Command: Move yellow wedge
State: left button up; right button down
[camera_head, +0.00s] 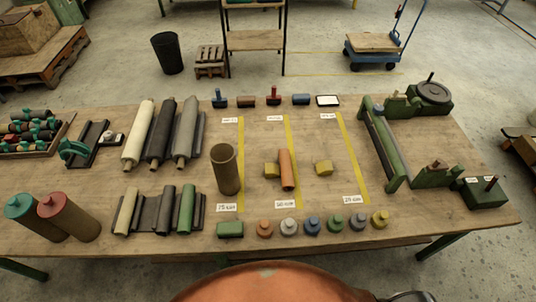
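Two small yellow wedges lie on the wooden table. One yellow wedge (271,170) sits just left of a standing-lengthwise orange roll (287,170), very close to it; I cannot tell if they touch. The other yellow wedge (323,168) lies to the right of the roll, with a gap of bare table between them. Neither of my grippers shows in the head view.
A brown tube (226,170) stands left of the wedges. Yellow tape lines with labels cross the table (400,220). Small coloured pieces line the front, including a green block (229,229). A green roller frame (383,147) stands right; rolls lie on racks left.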

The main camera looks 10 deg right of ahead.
aim_at(272, 170)
jog(key=u, duration=2.9)
jog(key=k, duration=1.3)
jog(key=z, duration=1.4)
jog(key=i, duration=0.5)
jog(key=z, duration=0.2)
